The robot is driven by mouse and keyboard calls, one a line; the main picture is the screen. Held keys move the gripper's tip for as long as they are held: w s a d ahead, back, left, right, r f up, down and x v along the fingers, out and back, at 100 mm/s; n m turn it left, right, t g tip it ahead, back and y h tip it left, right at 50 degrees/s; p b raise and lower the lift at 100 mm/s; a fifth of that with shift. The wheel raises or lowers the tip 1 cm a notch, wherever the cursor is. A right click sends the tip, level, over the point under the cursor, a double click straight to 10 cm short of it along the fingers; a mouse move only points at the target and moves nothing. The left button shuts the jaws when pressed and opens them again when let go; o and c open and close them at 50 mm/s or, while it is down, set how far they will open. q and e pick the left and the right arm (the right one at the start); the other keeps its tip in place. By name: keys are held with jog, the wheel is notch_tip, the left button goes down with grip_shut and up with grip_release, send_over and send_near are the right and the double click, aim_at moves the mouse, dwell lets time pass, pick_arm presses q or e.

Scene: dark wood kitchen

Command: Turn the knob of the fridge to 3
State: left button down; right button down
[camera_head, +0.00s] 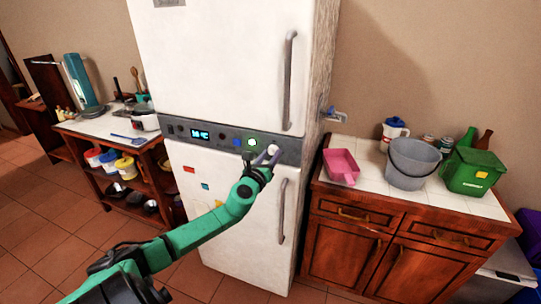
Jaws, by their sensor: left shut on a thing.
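The white fridge (225,60) stands upright in the middle of the head view. A grey control panel (220,139) runs across it between its two doors, with a lit blue display (200,134) and a lit round green-white light (252,142). My left gripper (268,156) is at the right part of this panel, shut on a pale knob (272,150). The gripper partly covers the knob, and its markings are too small to read. My right gripper is not in view.
Two vertical door handles (288,80) are on the fridge's right side, the lower one (282,211) close to my gripper. A counter with a pink dustpan (341,166) and grey bucket (412,164) stands right. Open tiled floor (50,225) lies left.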

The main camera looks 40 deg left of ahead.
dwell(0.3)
pick_arm(q)
jog(key=shift+c, duration=1.9)
grip_release()
jog(key=shift+s+d+f, duration=0.15)
jog(key=shift+s+d, duration=0.05)
jog(key=shift+s, duration=0.35)
jog(key=b+v, duration=0.1)
jog(key=v, duration=1.2)
jog(key=shift+s+b, duration=0.2)
jog(key=shift+b, duration=0.2)
